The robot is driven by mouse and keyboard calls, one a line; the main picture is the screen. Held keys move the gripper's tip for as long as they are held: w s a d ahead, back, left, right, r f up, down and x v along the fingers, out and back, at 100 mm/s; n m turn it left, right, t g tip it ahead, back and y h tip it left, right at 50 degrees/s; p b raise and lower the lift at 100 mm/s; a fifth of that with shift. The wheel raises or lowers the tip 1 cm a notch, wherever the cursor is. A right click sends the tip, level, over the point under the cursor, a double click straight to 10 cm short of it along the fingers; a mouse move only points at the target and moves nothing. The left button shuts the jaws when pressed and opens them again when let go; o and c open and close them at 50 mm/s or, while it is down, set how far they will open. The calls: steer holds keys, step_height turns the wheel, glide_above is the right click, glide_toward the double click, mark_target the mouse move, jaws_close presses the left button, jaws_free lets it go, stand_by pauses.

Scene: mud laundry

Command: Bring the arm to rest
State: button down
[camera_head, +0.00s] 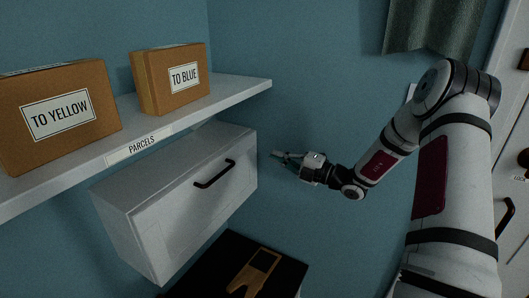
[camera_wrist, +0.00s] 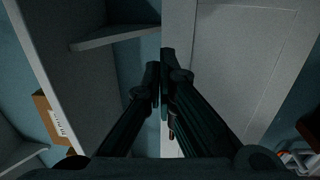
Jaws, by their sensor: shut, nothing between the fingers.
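My arm (camera_head: 435,160) reaches in from the right side of the head view, bent at the elbow, with its forearm pointing left and down. My gripper (camera_head: 277,154) is at its end, in the air right of the white cabinet and in front of the blue wall. In the wrist view, my gripper (camera_wrist: 163,85) shows its two dark fingers brought together at the tips, with nothing between them. The fingers point toward a pale panelled surface. I cannot tell whether they touch anything.
A white shelf (camera_head: 140,148) labelled PARCELS bears a TO YELLOW box (camera_head: 85,88) and a TO BLUE box (camera_head: 188,92). Below is a white cabinet (camera_head: 140,222) with a dark handle (camera_head: 214,174). A black-topped surface (camera_head: 205,270) lies lower. A curtain (camera_head: 432,25) and a white door (camera_head: 512,150) are right.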

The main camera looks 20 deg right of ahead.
steer(key=shift+v, duration=0.95)
steer(key=shift+r, duration=0.1)
steer(key=s+a+r+n+g, duration=0.4)
steer(key=s+a+n+g, duration=0.2)
steer(key=s+a+n, duration=0.35)
steer(key=s+a+r+n+g, duration=0.3)
steer(key=s+a+n+g, duration=0.35)
steer(key=a+n, duration=0.55)
steer(key=s+d+r+n+h, duration=0.2)
steer(key=s+n+h, duration=0.3)
steer(key=s+n, duration=0.5)
steer(key=s+d+r+n+t+h, duration=0.1)
steer(key=s+d+n+h, duration=0.3)
steer(key=s+n, duration=0.6)
steer(key=r+n+h, duration=0.1)
steer(key=n+h, duration=0.1)
steer(key=n, duration=0.3)
steer(key=shift+s+r, duration=0.2)
steer(key=shift+s, duration=0.15)
